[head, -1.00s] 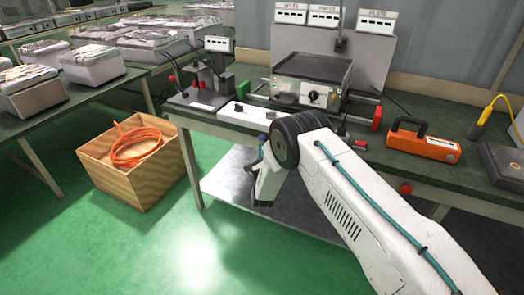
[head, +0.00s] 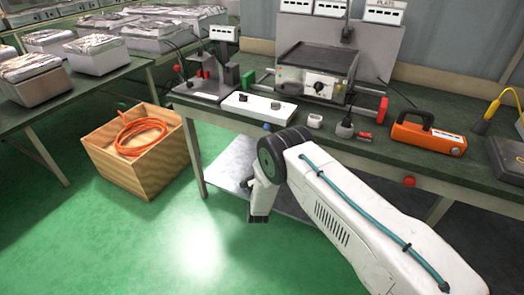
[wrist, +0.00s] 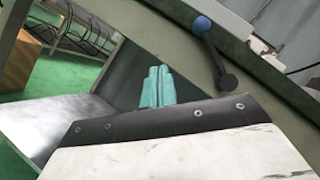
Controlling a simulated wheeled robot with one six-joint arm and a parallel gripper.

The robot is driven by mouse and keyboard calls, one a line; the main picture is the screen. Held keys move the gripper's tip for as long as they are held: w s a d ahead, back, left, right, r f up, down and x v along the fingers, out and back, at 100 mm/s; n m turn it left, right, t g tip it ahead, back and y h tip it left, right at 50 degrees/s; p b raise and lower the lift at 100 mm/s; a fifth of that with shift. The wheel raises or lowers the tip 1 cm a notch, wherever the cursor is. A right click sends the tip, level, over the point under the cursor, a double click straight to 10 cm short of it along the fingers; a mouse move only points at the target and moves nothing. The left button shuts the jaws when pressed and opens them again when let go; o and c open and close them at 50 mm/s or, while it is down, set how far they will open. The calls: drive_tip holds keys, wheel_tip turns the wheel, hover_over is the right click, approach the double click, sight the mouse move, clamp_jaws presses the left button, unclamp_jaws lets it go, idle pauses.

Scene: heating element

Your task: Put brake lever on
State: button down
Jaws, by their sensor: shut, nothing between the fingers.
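A dark lever with a blue ball knob (wrist: 201,26) shows in the wrist view, at the table's front edge. Its arm slants down right to a round black end (wrist: 228,83). In the head view only the small blue knob (head: 267,127) shows, just above my arm's black joint; the rest of the lever is hidden. My gripper (head: 258,219) hangs below the table edge in the head view, pointing down. Its teal fingers (wrist: 157,84) are together and empty in the wrist view, apart from the lever, to the lower left of it.
The workbench (head: 455,180) holds a hot plate (head: 316,75), a white switch box (head: 258,106) and an orange tool (head: 428,136). A red knob (head: 409,181) sits on its front edge. A wooden crate (head: 140,165) stands on the floor left. A metal lower shelf (head: 228,165) lies under the bench.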

drive_tip(key=shift+s+a+f, duration=0.25)
drive_tip(key=shift+s+f, duration=0.15)
drive_tip(key=shift+s, duration=0.1)
drive_tip(key=shift+s+a+f, duration=0.2)
drive_tip(key=shift+s+f, duration=0.15)
drive_tip(key=shift+s, duration=0.15)
